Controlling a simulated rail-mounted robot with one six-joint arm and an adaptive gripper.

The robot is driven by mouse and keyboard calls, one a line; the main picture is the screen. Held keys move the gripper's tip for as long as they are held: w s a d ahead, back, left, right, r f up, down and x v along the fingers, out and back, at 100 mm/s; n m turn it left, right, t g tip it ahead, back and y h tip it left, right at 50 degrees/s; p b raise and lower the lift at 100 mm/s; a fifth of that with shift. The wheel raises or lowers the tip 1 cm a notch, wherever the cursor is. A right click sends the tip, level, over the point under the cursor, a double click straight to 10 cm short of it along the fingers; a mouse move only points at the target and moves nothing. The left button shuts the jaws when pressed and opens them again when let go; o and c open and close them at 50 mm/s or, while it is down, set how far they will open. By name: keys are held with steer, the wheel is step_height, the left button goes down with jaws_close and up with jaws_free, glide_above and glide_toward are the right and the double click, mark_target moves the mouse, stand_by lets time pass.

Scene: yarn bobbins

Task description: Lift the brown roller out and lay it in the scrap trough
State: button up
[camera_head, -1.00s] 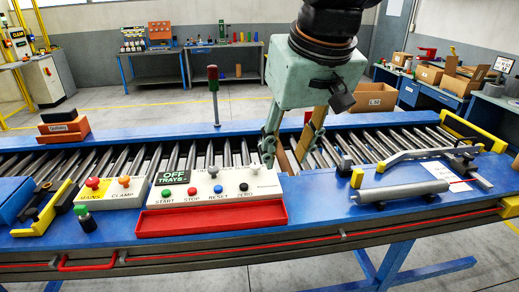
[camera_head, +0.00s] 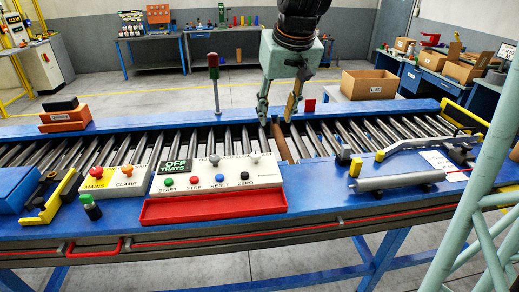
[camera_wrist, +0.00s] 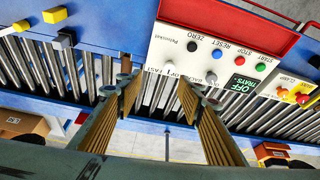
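The brown roller (camera_head: 282,146) lies among the grey conveyor rollers, just behind the control panel. The panel hides its near end. My gripper (camera_head: 275,118) points down above the rollers, near the brown roller's far end. Its two fingers are apart with nothing visible between them; they also show spread in the wrist view (camera_wrist: 158,88). A shallow red trough (camera_head: 213,208) sits in front of the panel, looks empty, and also shows in the wrist view (camera_wrist: 240,14).
The control panel (camera_head: 270,172) with buttons and two upright knobs stands between the rollers and the trough. A loose grey roller (camera_head: 398,181) lies at the front right, beside a yellow-ended bar (camera_head: 425,143). A signal post (camera_head: 215,85) rises behind the conveyor.

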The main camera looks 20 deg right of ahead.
steer(key=w+d+f+p, duration=0.1)
steer(key=w+d+f, duration=0.3)
steer(key=w, duration=0.3)
steer(key=w+d+f+p, duration=0.1)
steer(key=w+d+f, duration=0.25)
steer(key=w, duration=0.35)
steer(key=m+p, duration=0.1)
steer(key=p, duration=0.1)
glide_toward(283, 143)
step_height(283, 143, up, 2)
steer(key=shift+s+a+r+h, duration=0.2)
steer(key=shift+s+h, duration=0.1)
steer(key=shift+s, duration=0.1)
steer(key=shift+f, duration=0.2)
steer(key=shift+p+x, duration=0.3)
steer(key=shift+x, duration=3.9)
steer(key=shift+w+f, duration=0.1)
steer(key=shift+w, duration=0.05)
steer(key=shift+a+x, duration=0.2)
steer(key=shift+x, duration=2.2)
steer(key=shift+c, duration=0.6)
